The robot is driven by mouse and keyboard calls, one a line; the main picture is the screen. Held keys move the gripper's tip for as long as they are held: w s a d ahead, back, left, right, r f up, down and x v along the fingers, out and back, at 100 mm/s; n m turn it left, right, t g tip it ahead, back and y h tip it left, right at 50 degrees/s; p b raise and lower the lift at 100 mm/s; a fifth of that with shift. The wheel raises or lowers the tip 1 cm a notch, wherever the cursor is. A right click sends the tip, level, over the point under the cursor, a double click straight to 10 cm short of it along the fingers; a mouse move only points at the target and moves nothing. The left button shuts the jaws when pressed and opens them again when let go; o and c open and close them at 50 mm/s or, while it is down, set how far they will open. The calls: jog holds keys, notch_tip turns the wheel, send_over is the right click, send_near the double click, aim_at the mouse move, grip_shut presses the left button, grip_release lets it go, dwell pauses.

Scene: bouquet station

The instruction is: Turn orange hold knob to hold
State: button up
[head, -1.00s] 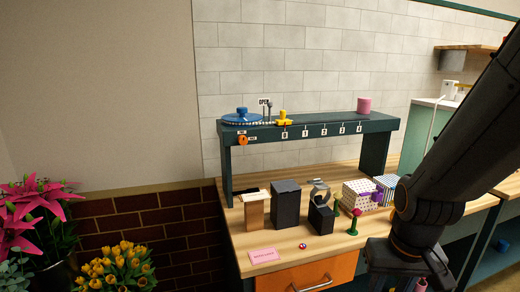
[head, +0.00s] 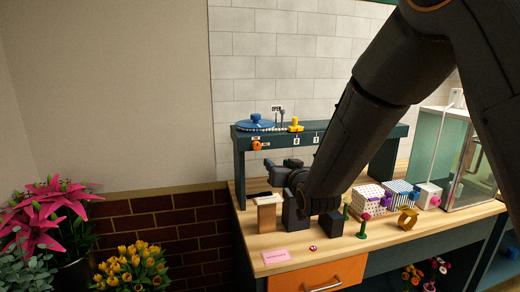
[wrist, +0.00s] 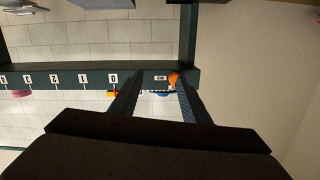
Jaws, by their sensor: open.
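The orange hold knob (head: 257,146) sits on the front of the dark green shelf beam (head: 240,141), near its left end. A small white label is above it and another to its right. In the wrist view, the picture is upside down and the knob (wrist: 174,79) shows by the tip of the right-hand finger. My gripper (wrist: 158,80) is open and empty, its fingers pointing toward the beam. In the head view my gripper (head: 270,163) is just below and right of the knob, partly hidden by my arm. I cannot tell contact or the knob's setting.
A blue disc (head: 255,123) and a yellow piece (head: 296,125) are on the shelf top. Below, on the wooden bench (head: 275,247), are a wooden block (head: 267,217), dark blocks, patterned boxes (head: 369,198) and a yellow ring (head: 408,218). Flowers stand at lower left.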

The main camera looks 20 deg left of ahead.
aim_at(258, 148)
jog(key=shift+t+y, duration=0.4)
jog(key=shift+y, duration=0.4)
jog(key=shift+w+a+r+p, duration=0.35)
jog(key=shift+w+a+p, duration=0.15)
jog(key=shift+w+a, duration=0.7)
jog(key=shift+w+a+r+p, duration=0.35)
jog(key=shift+w+a+p, duration=0.35)
jog(key=shift+a, duration=0.75)
jog(key=shift+w+a+r+p, duration=0.35)
jog(key=shift+w+a, duration=0.75)
jog(key=shift+a, duration=0.25)
jog(key=c, duration=1.1)
